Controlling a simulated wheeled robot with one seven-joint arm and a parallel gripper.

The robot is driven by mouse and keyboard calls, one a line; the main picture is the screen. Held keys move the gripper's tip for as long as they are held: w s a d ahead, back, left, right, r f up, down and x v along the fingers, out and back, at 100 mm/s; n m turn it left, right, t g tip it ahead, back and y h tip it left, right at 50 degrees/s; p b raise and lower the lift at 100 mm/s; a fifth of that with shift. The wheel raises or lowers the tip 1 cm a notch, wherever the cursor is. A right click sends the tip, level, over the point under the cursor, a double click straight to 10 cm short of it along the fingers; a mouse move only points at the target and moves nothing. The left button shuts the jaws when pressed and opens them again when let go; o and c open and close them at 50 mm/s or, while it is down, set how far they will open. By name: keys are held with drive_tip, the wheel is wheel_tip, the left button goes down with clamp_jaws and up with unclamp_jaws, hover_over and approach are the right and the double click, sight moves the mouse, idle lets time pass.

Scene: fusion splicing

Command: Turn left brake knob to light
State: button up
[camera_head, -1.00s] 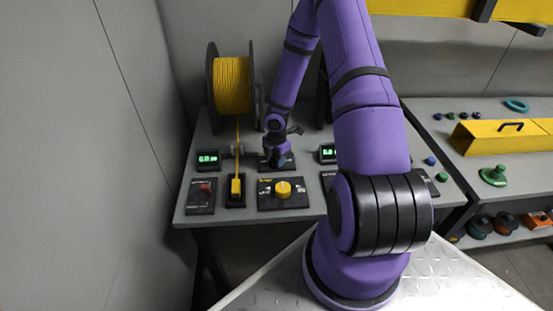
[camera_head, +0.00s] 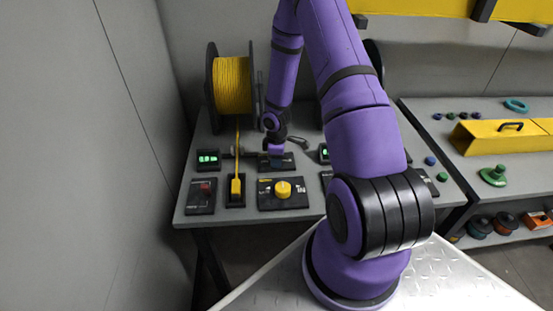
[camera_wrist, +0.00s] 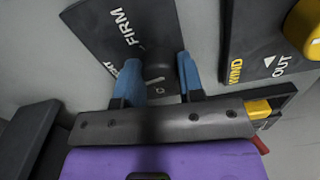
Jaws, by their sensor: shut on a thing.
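The left brake panel (camera_head: 290,165) is a dark plate on the grey table, behind the yellow knob. In the wrist view the brake panel (camera_wrist: 112,32) shows the word FIRM; another label is mostly hidden by a finger. Its dark round brake knob (camera_wrist: 157,71) stands between the blue fingertips of my gripper (camera_wrist: 159,75). My gripper is shut on this knob, one finger at each side. In the head view my gripper (camera_head: 276,160) reaches down onto the panel, and the knob is hidden there.
A yellow winding knob (camera_head: 283,188) stands in front of the brake panel. Left are a yellow slider (camera_head: 236,186), a red switch (camera_head: 205,187) and a green-lit display (camera_head: 208,158). A yellow spool (camera_head: 232,85) stands behind. A second table (camera_head: 490,110) is at right.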

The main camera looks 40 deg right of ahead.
drive_tip(key=shift+m, duration=0.5)
idle(0.3)
drive_tip(key=o, duration=0.9)
drive_tip(key=shift+r, duration=0.1)
wheel_tip(320, 180, up, 11)
drive_tip(key=shift+f, duration=0.15)
idle(0.3)
